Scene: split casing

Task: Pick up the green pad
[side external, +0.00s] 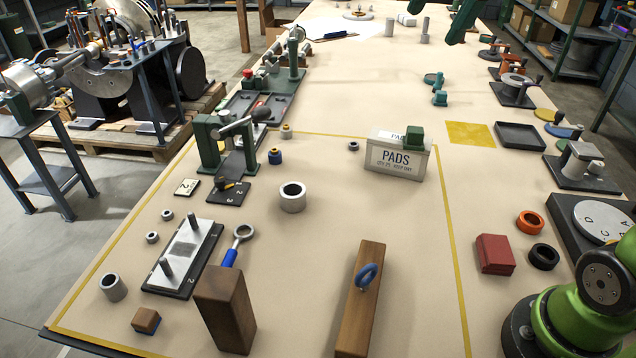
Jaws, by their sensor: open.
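The green pad (413,137) is a small dark green block at the top right of a pale box (397,163) marked PADS. The pad stands up above the box's rim; how much of it is hidden inside I cannot tell. My gripper (434,22) shows only in part at the top edge of the side external view, as two dark green fingers spread apart. It is open and empty, well apart from the pad. The rest of the gripper is cut off by the frame.
A steel ring (293,197) and wooden block (362,300) with a blue ring stand in front of the box. A green clamp (226,143) is to its left. A yellow square (470,134) and black tray (520,136) lie to its right.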

